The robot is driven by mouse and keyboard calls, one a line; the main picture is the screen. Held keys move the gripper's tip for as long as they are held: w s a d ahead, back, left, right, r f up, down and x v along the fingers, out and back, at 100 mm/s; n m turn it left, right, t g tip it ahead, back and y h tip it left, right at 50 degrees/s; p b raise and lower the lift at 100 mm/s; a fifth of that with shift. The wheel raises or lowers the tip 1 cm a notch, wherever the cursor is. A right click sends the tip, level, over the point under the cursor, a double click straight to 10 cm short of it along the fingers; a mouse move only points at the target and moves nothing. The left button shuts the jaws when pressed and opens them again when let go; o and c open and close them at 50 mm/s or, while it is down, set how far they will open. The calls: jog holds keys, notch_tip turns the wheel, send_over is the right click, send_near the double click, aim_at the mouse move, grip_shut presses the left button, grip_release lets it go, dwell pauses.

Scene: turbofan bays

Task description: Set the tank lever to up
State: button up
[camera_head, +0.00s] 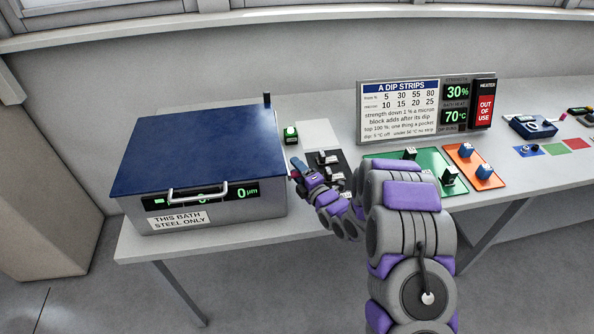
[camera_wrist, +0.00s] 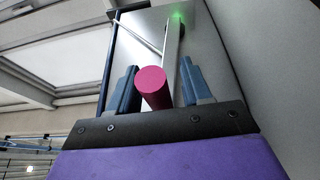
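The tank (camera_head: 225,215) is a grey steel bath with a blue lid (camera_head: 200,150), lid shut, on the left of the bench. Its lever shows in the wrist view as a pink round knob (camera_wrist: 152,85) and a grey metal bar (camera_wrist: 172,55) along the tank's side wall (camera_wrist: 205,55). In the head view only a small pink bit of the knob (camera_head: 295,174) shows. My gripper (camera_head: 297,168) is at the tank's right side. In the wrist view its two blue fingers (camera_wrist: 158,75) stand apart on either side of the knob, with gaps visible. I cannot tell the lever's setting.
A green button (camera_head: 290,133), a white plate (camera_head: 317,134) and grey blocks on a dark plate (camera_head: 323,158) lie right of the tank, close to my arm. Farther right are a green tray (camera_head: 425,157), an orange tray (camera_head: 483,178) and a sign panel (camera_head: 400,107).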

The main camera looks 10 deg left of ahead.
jog(key=shift+s, duration=0.1)
grip_shut()
dwell(0.3)
